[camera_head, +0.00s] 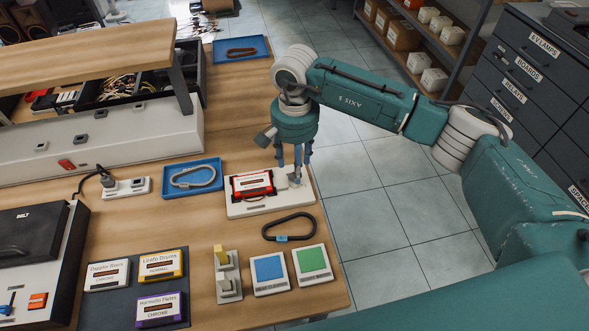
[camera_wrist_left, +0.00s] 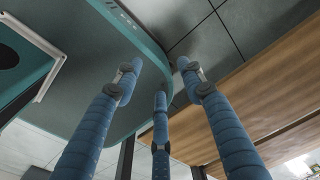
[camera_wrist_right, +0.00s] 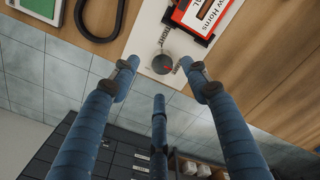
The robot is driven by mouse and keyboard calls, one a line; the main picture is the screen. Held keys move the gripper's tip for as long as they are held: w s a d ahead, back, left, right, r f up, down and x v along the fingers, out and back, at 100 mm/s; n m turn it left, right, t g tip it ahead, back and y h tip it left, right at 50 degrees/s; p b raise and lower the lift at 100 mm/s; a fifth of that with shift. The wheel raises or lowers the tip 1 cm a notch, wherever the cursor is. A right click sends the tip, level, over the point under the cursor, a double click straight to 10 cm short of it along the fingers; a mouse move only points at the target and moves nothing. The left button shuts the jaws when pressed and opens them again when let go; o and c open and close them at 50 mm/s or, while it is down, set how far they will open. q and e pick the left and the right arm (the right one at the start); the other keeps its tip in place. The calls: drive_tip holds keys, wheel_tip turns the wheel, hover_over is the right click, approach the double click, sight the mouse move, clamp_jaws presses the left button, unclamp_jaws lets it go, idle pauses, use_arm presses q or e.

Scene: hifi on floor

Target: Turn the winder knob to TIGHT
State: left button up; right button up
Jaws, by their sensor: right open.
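The white winder base (camera_head: 247,209) lies at the right edge of the wooden table, with a red cassette (camera_head: 252,186) in its holder. The round grey winder knob (camera_wrist_right: 163,64), with a red mark on its lower right side, shows in the right wrist view beside the cassette.
A black carabiner-shaped loop (camera_head: 289,227) lies just in front of the winder base. Blue trays (camera_head: 192,187) and (camera_head: 241,58) hold similar loops. Several cassettes (camera_head: 161,265), a switch block (camera_head: 228,284) and two coloured pads (camera_head: 270,270) stand near the front.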

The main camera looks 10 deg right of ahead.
wheel_tip(320, 180, down, 3)
drive_tip(key=shift+w+a+f+p, duration=0.1)
drive_tip(key=shift+w+p, duration=0.05)
drive_tip(key=shift+p, duration=0.2)
drive_tip(key=shift+f, duration=0.95)
use_arm(q)
drive_tip(key=shift+w+r, duration=0.65)
drive_tip(key=shift+w, duration=0.2)
use_arm(e)
drive_tip(key=c, duration=1.2)
